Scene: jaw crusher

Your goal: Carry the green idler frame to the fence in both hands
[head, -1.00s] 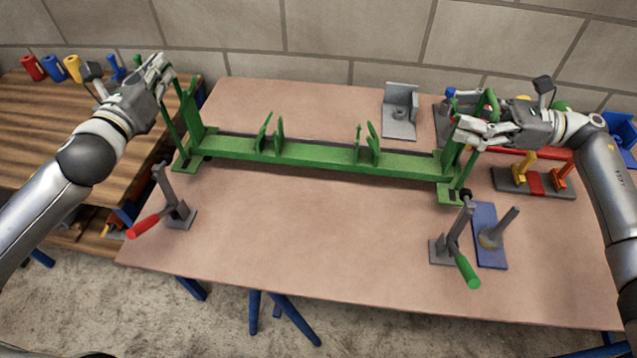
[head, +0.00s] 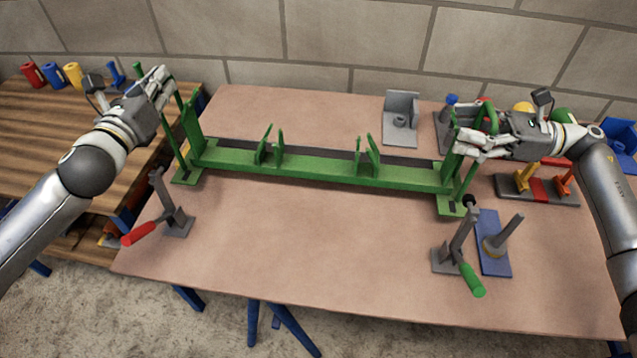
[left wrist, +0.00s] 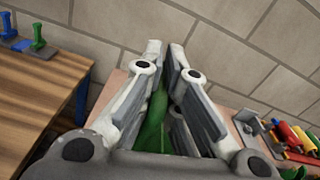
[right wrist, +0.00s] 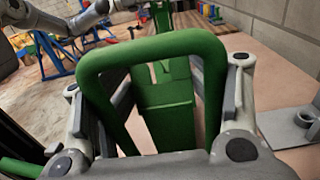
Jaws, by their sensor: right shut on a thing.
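The green idler frame (head: 320,170) lies lengthwise across the tabletop, with upright brackets along its beam and a tall handle at each end. A dark strip (head: 405,160) runs close behind the beam; I cannot tell whether it is the fence. My right gripper (head: 468,146) is shut on the right end handle, whose loop (right wrist: 150,45) fills the right wrist view. My left gripper (head: 163,82) is at the top of the left end handle. In the left wrist view its fingers (left wrist: 165,50) are close together, with green (left wrist: 154,125) low between them; contact is unclear.
A red-handled clamp (head: 170,215) stands front left and a green-handled clamp (head: 458,250) front right, beside a blue plate with a post (head: 492,258). A grey bracket (head: 400,120) stands at the back. The front middle of the table is clear. A wooden bench (head: 60,130) is left.

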